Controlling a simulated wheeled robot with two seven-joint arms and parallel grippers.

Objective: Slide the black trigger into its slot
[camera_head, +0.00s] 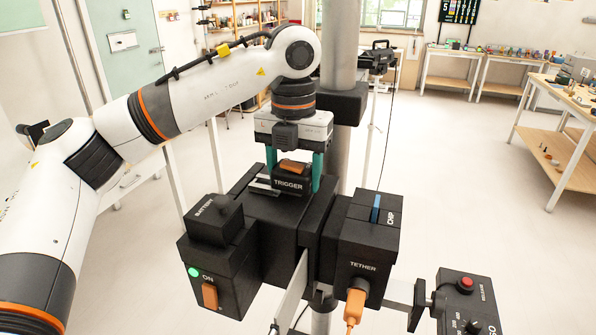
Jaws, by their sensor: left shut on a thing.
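The black trigger (290,184) is a small block with the word TRIGGER on its front and an orange part on top. My left gripper (294,172) points down from above, its two teal fingers on either side of the trigger, shut on it. The trigger is at the top of the central black housing (283,216), beside pale metal rails (262,187). The slot itself is hidden behind or under the trigger, and I cannot tell whether the trigger sits in it or just above it. My right gripper is out of view.
A battery block (215,220) and a box with an orange switch (210,294) stand left of the housing. A grey pole (339,60) rises close behind. A red-button control box (467,302) is lower right.

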